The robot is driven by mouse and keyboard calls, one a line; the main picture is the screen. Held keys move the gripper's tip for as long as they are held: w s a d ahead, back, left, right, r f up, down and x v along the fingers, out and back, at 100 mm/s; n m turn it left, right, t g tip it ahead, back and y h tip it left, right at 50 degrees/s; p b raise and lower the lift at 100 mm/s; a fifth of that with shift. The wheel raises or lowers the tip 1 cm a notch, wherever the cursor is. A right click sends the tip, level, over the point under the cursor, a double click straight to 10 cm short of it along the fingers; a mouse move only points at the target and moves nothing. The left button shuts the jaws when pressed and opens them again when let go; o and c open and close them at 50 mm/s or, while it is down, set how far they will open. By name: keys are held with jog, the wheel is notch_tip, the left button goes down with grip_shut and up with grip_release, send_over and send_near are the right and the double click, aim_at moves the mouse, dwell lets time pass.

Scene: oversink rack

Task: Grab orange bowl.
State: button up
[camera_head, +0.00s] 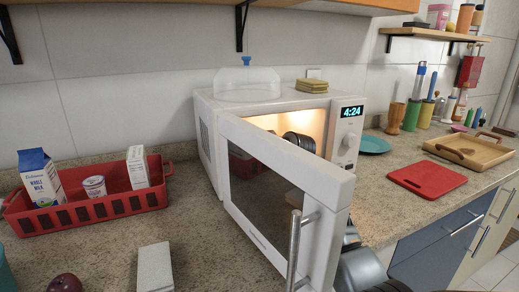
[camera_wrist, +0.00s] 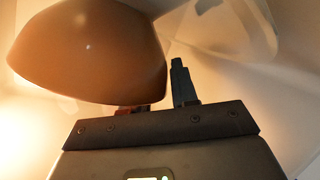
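The orange bowl (camera_wrist: 90,52) fills the upper left of the wrist view, very close to the camera, with its smooth outer side showing. My gripper (camera_wrist: 157,98) is right at it. One dark finger stands just right of the bowl's edge. The other finger is mostly hidden behind the bowl, with only its reddish base showing. Whether the fingers touch or pinch the bowl cannot be told. In the head view, a dark part of my arm (camera_head: 299,141) reaches into the lit, open microwave (camera_head: 268,100); the bowl is not clearly visible there.
The microwave door (camera_head: 285,190) stands open towards the front, beside my arm. A red basket (camera_head: 90,213) with cartons is at left. A red cutting board (camera_head: 427,179), a wooden tray (camera_head: 468,150) and a teal plate (camera_head: 373,145) lie at right.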

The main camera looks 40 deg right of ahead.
grip_shut()
dwell(0.4)
